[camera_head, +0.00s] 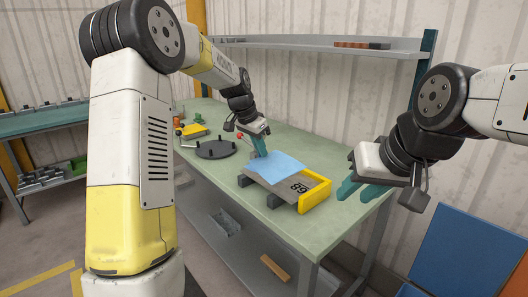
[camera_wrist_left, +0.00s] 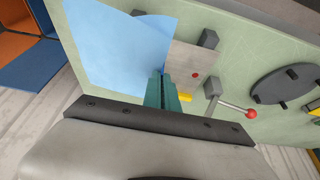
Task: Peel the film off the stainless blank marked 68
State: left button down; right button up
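The stainless blank (camera_head: 284,189), marked 68, lies on dark supports on the green bench, its near end at a yellow stop (camera_head: 316,196). Blue film (camera_head: 276,163) covers its far part and is lifted there; bare metal shows around the mark. In the left wrist view the film (camera_wrist_left: 118,45) stands up beside bare metal of the blank (camera_wrist_left: 190,66). My left gripper (camera_head: 260,149) is at the film's far edge, its teal fingers (camera_wrist_left: 161,80) close together on the film's corner. My right gripper (camera_head: 358,188) is open and empty, right of the yellow stop.
A dark round plate with pegs (camera_head: 215,149) lies left of the blank. A red-knobbed lever (camera_wrist_left: 249,113) stands near the blank's far end. A shelf (camera_head: 318,45) runs along the wall above the bench. The bench front strip is clear.

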pick_arm(q)
jog(key=shift+r, duration=4)
jog(key=shift+f, duration=0.1)
